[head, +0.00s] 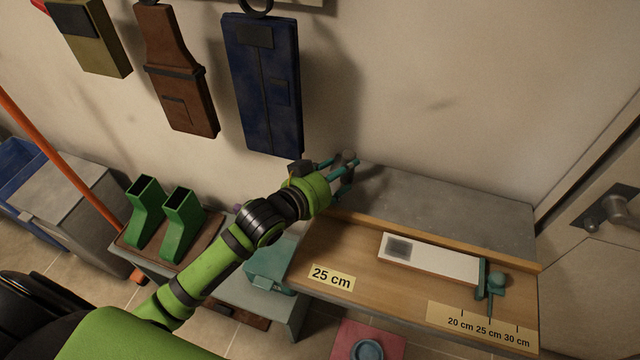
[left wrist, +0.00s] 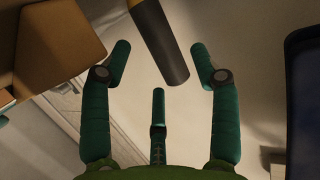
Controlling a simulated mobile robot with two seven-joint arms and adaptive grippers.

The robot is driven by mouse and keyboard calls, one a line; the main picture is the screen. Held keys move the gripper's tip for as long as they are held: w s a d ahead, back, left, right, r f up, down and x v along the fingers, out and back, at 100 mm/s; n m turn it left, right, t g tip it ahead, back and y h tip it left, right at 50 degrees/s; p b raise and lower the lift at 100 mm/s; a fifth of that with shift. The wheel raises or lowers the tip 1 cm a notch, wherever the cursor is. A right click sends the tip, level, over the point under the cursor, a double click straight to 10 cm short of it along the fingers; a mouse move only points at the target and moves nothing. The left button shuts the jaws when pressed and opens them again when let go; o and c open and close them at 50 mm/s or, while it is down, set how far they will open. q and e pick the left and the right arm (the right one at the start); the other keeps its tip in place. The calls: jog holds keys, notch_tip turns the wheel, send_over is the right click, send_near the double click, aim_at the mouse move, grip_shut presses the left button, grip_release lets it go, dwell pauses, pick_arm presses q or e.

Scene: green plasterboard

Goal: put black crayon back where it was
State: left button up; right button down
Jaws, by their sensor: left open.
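A dark cylinder (left wrist: 165,55) with a yellow band near its upper end, which looks like the black crayon, shows in the left wrist view between my open fingertips. A small dark grey upright piece (head: 348,157) at my fingertips in the head view seems to be the same thing, at the back left end of the grey shelf. My left gripper (head: 344,174) is open around it; I cannot tell whether any finger touches it. The left wrist view also shows the open fingers (left wrist: 159,47). My right gripper is not in view.
A wooden board (head: 360,275) with a white strip (head: 430,258) and teal stop lies before the grey ledge (head: 440,205). A blue garment (head: 262,85) hangs close above my gripper. Green boots (head: 182,225) stand at left. The ledge right of my gripper is clear.

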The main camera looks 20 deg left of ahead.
pick_arm(q)
jog(key=b+v, duration=0.1)
jog(key=v, duration=0.7)
jog(key=shift+s, duration=0.1)
